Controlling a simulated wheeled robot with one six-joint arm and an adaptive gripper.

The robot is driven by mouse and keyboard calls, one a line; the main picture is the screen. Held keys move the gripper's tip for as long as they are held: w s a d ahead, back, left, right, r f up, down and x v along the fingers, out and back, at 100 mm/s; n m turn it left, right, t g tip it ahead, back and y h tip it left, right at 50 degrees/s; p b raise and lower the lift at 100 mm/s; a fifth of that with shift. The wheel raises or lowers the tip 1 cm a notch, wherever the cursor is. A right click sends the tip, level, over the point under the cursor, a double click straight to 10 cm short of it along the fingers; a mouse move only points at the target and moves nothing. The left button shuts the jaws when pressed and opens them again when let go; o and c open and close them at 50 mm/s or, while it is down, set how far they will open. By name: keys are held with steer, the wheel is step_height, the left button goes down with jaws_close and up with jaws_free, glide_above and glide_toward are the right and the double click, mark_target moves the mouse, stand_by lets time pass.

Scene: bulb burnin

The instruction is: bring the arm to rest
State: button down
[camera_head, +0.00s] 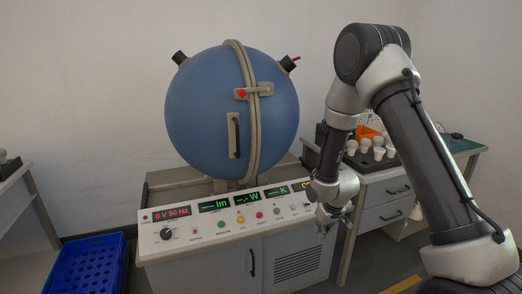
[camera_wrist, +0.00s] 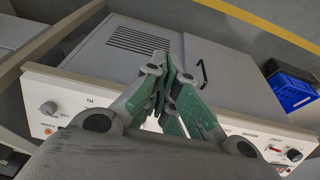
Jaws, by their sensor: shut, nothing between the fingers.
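My arm rises on the right of the head view and bends down at the elbow. My gripper (camera_head: 326,227) hangs in front of the right end of the console's sloped panel (camera_head: 190,240). In the wrist view my gripper (camera_wrist: 172,85) shows its green-sided fingers together with nothing held between them. Behind them lie the cabinet front and the panel edge. Whether the gripper touches the console cannot be told.
A large blue sphere (camera_head: 215,110), closed, stands on the console. A blue crate (camera_head: 88,268) is on the floor at left; it also shows in the wrist view (camera_wrist: 292,88). A side table with a dark tray of white bulbs (camera_head: 378,153) stands behind my arm.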

steer(key=s+d+r+m, duration=0.1)
steer(key=s+d+r, duration=0.2)
steer(key=s+r, duration=0.7)
steer(key=s+d+r+m, duration=0.1)
steer(key=s+d+r, duration=0.3)
steer(key=s+r, duration=0.6)
steer(key=s+d+r+m+t, duration=0.1)
steer(key=s+d+r, duration=0.3)
steer(key=s+r, duration=0.6)
step_height(320, 180, up, 6)
steer(key=shift+d+r+h, duration=0.25)
steer(key=shift+h, duration=0.15)
steer(key=c, duration=2.2)
jaws_free()
steer(key=shift+s, duration=0.1)
